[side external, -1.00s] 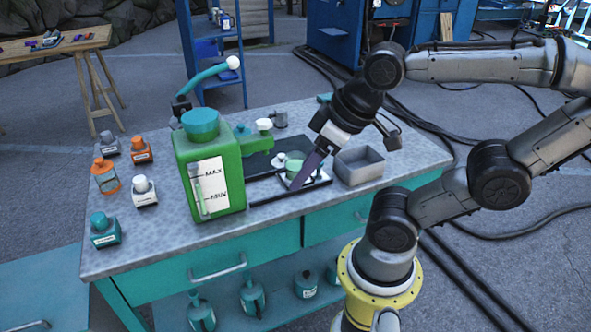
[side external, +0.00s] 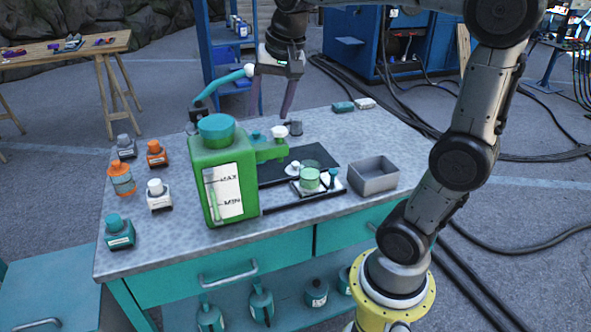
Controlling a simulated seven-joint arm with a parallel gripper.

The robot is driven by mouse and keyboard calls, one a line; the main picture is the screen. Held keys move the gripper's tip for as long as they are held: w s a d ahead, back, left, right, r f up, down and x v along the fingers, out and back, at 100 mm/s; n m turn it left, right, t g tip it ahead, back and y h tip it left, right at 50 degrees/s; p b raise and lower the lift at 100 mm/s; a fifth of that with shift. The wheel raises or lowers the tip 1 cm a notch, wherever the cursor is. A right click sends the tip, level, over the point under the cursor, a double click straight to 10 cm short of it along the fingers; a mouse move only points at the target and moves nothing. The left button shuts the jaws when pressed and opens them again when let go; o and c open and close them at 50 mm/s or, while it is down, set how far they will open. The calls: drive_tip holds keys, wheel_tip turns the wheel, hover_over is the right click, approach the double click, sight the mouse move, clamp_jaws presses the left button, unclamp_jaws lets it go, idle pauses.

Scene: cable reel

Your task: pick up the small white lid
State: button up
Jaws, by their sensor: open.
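A small white lid-like piece (side external: 294,168) with a raised top is on the black mat (side external: 270,178), just left of a green round container (side external: 309,179). Another white cap-shaped piece (side external: 279,132) shows farther back, above a green part beside the big green container. I cannot tell for sure which white piece is the lid. My gripper (side external: 271,110) is open, fingers pointing down, over the back of the table near the farther white piece. Nothing shows between its fingers.
A large green container (side external: 207,165) with a teal cap stands left of the mat. A grey open box (side external: 373,177) is to the right. Small bottles, including an orange one (side external: 121,182), stand at left. A grey cup (side external: 295,127) is close to the fingers.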

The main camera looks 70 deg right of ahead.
drive_tip(key=w+d+f+m+g, duration=0.1)
drive_tip(key=w+d+f+m, duration=0.15)
drive_tip(key=d, duration=0.35)
drive_tip(key=w+d+f+m+g, duration=0.1)
drive_tip(key=w+d+f+m, duration=0.15)
drive_tip(key=d, duration=0.35)
drive_tip(key=m+g+y, duration=0.1)
drive_tip(key=m, duration=0.1)
approach(296, 163)
drive_tip(key=f, duration=0.3)
drive_tip(key=shift+w+a+f, duration=0.2)
drive_tip(key=shift+a+f, duration=0.05)
drive_tip(key=shift+a, duration=0.05)
drive_tip(key=shift+d+f, duration=0.15)
drive_tip(key=shift+f, duration=1.1)
drive_tip(key=shift+d+f, duration=0.1)
drive_tip(key=shift+f, duration=1.2)
clamp_jaws()
